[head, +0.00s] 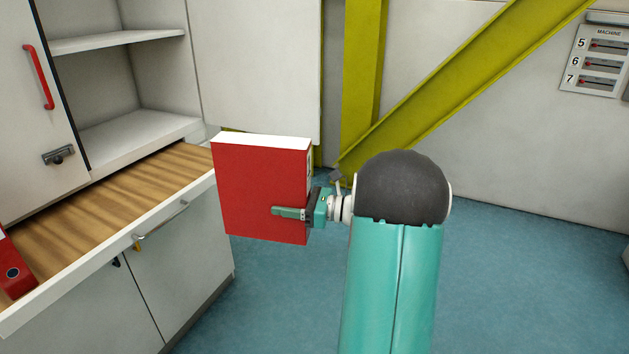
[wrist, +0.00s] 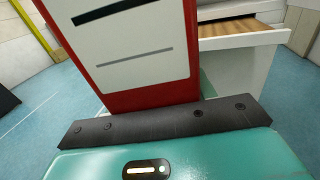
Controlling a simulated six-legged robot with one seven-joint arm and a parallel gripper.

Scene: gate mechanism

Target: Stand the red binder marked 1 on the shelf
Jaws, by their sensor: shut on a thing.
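A red binder (head: 262,193) is held upright in front of the cabinet, clear of the floor and right of the wooden drawer. My gripper (head: 291,212) is shut on it near its right, lower edge. In the wrist view the red binder (wrist: 188,60) fills the upper middle, with a white label on its spine; no number can be read. The shelf (head: 132,142) is the white board inside the open cabinet, behind and left of the binder, and looks empty. A second white shelf (head: 118,41) lies above it.
Another red binder (head: 14,268) lies at the left end of the open wooden drawer (head: 100,208). The cabinet door (head: 30,110) with a red handle stands at left. Yellow beams (head: 362,80) rise behind my arm. Blue floor (head: 500,280) is clear at right.

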